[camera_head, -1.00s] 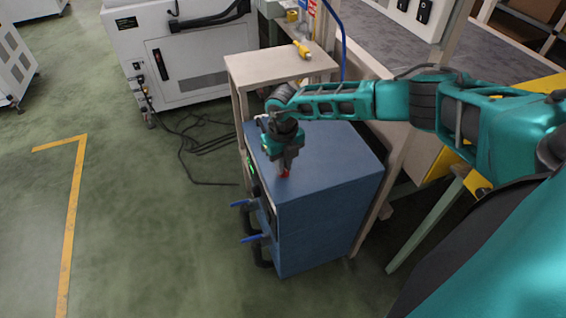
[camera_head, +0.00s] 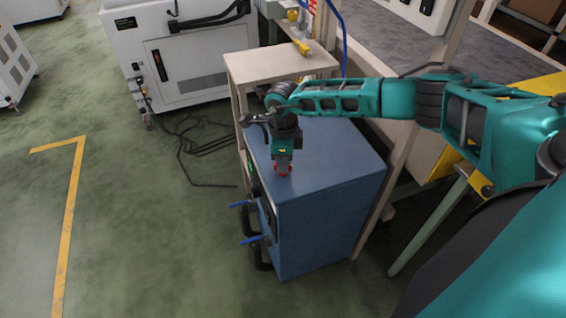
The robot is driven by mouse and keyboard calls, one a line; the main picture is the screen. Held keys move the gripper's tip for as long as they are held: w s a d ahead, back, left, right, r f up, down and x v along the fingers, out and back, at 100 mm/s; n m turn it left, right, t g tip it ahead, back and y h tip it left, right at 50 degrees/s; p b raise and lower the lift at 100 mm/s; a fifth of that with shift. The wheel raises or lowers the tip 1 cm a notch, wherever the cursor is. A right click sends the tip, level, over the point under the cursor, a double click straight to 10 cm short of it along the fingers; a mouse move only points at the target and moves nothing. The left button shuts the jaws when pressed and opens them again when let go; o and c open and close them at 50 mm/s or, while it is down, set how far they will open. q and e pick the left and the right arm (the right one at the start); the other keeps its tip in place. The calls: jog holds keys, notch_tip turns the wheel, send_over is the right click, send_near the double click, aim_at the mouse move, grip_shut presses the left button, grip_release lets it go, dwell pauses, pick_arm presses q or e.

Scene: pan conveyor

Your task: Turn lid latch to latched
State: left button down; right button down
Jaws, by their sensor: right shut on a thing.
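My left gripper is not in view.
Blue-handled valves (camera_head: 248,239) and black hoses stick out of the cabinet's left side. A beige table (camera_head: 265,68) stands behind it. A white machine (camera_head: 180,60) with loose black cables on the floor is at the back left. The green floor at left is clear.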

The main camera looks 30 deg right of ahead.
jog(key=n+b, duration=0.1)
jog(key=n, duration=0.2)
jog(key=shift+n, duration=0.3)
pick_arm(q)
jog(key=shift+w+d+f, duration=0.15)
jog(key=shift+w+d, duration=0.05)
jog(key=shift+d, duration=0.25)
pick_arm(e)
jog(key=shift+n, duration=0.5)
jog(key=c, duration=1.2)
grip_release()
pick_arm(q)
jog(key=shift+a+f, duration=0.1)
pick_arm(e)
jog(key=shift+o, duration=0.2)
jog(key=shift+r, duration=0.1)
pick_arm(q)
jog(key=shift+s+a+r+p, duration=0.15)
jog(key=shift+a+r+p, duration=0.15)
jog(key=shift+p, duration=0.25)
pick_arm(e)
notch_tip(320, 180, up, 13)
